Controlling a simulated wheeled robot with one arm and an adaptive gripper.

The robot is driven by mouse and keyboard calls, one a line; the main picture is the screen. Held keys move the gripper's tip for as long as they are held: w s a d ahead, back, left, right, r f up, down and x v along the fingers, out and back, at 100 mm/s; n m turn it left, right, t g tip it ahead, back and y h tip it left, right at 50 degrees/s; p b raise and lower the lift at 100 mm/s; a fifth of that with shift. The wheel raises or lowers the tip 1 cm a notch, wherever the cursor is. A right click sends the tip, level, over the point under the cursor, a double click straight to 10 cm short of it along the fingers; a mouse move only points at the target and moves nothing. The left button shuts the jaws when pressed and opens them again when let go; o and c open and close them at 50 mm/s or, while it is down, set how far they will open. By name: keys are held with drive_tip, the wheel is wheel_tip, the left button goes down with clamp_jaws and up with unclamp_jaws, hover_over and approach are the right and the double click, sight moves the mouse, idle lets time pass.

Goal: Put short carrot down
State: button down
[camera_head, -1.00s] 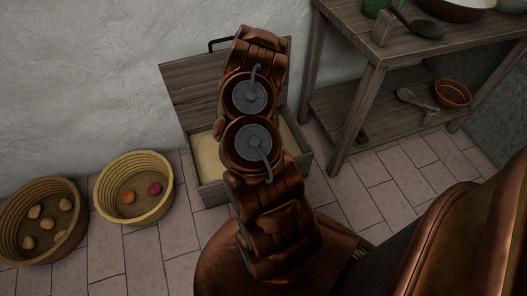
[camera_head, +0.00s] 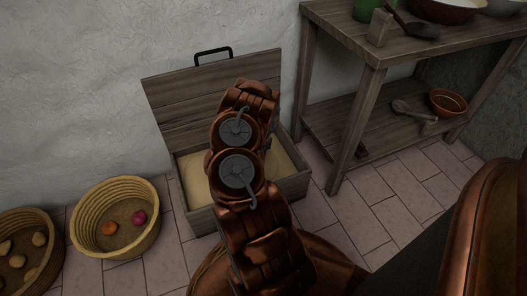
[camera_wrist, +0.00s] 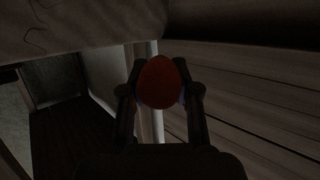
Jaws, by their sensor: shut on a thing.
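In the wrist view, the short carrot (camera_wrist: 160,83) shows as a rounded orange-red end between the two fingers. My gripper (camera_wrist: 160,90) is shut on it. The rest of the carrot's length is hidden. In the head view my arm blocks sight of the gripper and carrot. My arm stands in front of a wooden box (camera_head: 289,187) with its hinged lid (camera_head: 185,105) open against the wall. Pale sand-like fill (camera_head: 193,180) shows inside the box; my arm hides its middle.
A round basket (camera_head: 86,205) left of the box holds an orange piece (camera_head: 109,228) and a purple-red one (camera_head: 139,217). Another basket (camera_head: 53,268) at far left holds several tan roots. A wooden table (camera_head: 372,52) with a lower shelf stands right of the box. Tiled floor is clear between.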

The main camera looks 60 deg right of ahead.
drive_tip(key=shift+w+f+b, duration=0.1)
drive_tip(key=shift+f+b, duration=0.75)
drive_tip(key=shift+f, duration=0.95)
drive_tip(key=shift+f, duration=0.1)
drive_tip(key=shift+f, duration=0.3)
drive_tip(key=shift+f, duration=0.25)
drive_tip(key=c, duration=0.8)
unclamp_jaws()
drive_tip(key=shift+c, duration=0.2)
drive_tip(key=shift+r, duration=0.1)
